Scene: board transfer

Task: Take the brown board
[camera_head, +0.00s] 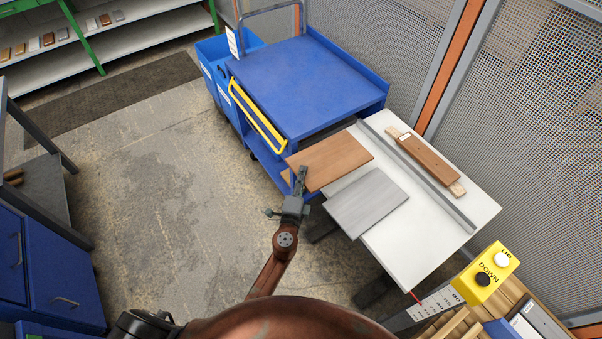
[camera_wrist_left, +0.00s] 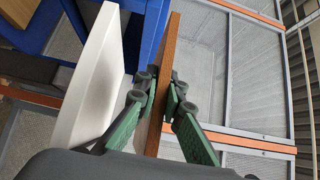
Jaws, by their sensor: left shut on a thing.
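The brown board (camera_head: 332,160) is a flat wood panel at the far left corner of the white table (camera_head: 440,237), jutting past the table's edge towards the cart. My left gripper (camera_head: 301,180) is shut on its near left edge. In the left wrist view the fingers (camera_wrist_left: 161,98) pinch the brown board (camera_wrist_left: 167,75) from both faces. I cannot tell whether the board still touches the table. A grey board (camera_head: 366,202) lies beside it on the table. My right gripper is not in view.
A blue cart (camera_head: 305,85) with a yellow handle (camera_head: 255,117) stands just behind the brown board. A grey bar (camera_head: 420,177) and a narrow brown plank (camera_head: 430,157) lie on the table. Mesh fencing (camera_head: 540,120) stands at right. The floor at left is clear.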

